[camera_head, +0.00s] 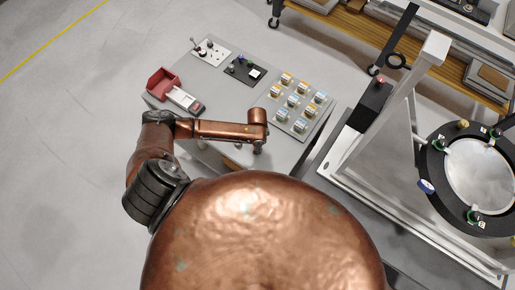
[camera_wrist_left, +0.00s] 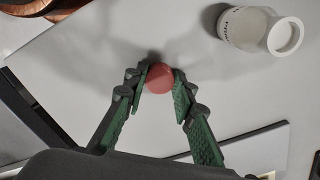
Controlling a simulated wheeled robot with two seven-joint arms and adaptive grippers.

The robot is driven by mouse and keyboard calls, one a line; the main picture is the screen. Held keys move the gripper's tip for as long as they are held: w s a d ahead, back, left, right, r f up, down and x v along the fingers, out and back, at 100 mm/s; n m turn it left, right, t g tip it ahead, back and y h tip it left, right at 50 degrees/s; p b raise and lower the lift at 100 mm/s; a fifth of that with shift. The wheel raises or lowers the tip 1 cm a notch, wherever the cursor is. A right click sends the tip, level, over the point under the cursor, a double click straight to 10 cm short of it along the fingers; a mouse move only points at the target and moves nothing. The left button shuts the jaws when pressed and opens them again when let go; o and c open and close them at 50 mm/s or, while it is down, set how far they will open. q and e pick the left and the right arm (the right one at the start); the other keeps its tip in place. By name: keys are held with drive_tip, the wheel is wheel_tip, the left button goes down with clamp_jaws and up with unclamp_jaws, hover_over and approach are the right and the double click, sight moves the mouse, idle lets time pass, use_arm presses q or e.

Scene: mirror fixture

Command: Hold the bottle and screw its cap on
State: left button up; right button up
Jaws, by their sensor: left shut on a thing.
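A round red cap (camera_wrist_left: 160,79) sits between the green fingertips of my left gripper (camera_wrist_left: 161,77) in the left wrist view, and the gripper is shut on it. A pale bottle (camera_wrist_left: 236,26) with dark lettering and an open white neck stands on the grey surface at the upper right of that view, apart from the gripper. In the head view I cannot make out the bottle or the cap; my left arm covers part of the table. My right gripper is in neither view.
A framed round mirror (camera_head: 482,176) stands at the right.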

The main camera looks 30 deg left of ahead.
use_arm(q)
drive_tip(key=shift+r, duration=0.1)
drive_tip(key=shift+r, duration=0.25)
wheel_tip(320, 180, up, 2)
drive_tip(key=shift+w+r+b, duration=0.1)
drive_tip(key=shift+r+b, duration=0.15)
drive_tip(key=shift+b, duration=0.1)
drive_tip(key=w+d+r+b, duration=0.2)
drive_tip(key=w+d+r, duration=0.6)
drive_tip(key=w, duration=0.3)
drive_tip(key=shift+w+r+b, duration=0.2)
drive_tip(key=shift+r+b, duration=0.2)
drive_tip(key=shift+r, duration=0.5)
